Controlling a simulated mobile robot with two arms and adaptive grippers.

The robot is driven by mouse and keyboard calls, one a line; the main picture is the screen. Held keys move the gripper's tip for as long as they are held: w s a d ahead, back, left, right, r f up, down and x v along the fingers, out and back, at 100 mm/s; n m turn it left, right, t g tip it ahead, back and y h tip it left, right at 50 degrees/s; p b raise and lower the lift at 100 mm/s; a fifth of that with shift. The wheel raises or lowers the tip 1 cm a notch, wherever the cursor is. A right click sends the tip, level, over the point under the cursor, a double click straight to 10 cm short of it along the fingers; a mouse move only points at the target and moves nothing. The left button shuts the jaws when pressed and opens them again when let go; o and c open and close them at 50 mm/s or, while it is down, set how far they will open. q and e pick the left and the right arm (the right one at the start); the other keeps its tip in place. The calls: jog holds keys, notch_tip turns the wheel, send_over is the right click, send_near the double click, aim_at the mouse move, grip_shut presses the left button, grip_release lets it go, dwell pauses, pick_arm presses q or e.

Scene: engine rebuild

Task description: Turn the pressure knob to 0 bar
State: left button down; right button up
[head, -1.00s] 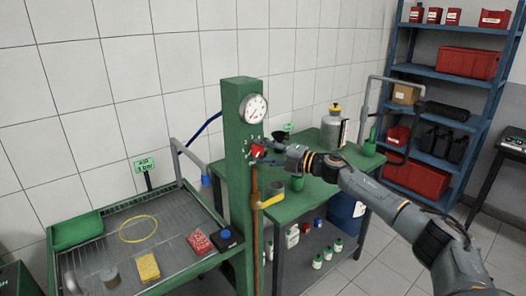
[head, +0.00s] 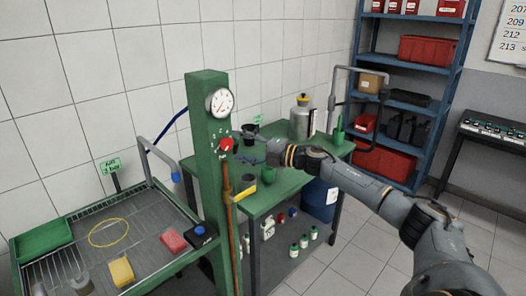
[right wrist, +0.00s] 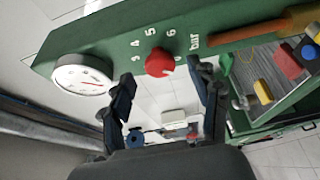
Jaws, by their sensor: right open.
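The red pressure knob (head: 226,144) is on the face of the green post (head: 206,170), below a round white gauge (head: 220,102). The knob also shows in the right wrist view (right wrist: 159,62), with the printed numbers 4, 5, 6 and "bar" beside it. Its exact pointer setting is too small to read. The gauge (right wrist: 82,75) has a red needle; its reading is not legible. My right gripper (head: 243,148) is open, just right of the knob and apart from it. In the wrist view its fingers (right wrist: 162,78) stand either side of the knob, short of it. My left gripper is not in view.
A brown pipe (head: 228,200) runs down the post below the knob. A slatted bench (head: 150,245) with a sponge and a red block stands left. A green table (head: 270,190) with cups and a metal canister (head: 301,120) stands behind my arm. A blue shelf (head: 410,100) is farther back.

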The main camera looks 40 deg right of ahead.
jog(key=v, duration=0.8)
jog(key=shift+s, duration=0.2)
jog(key=shift+d, duration=0.1)
dwell(0.3)
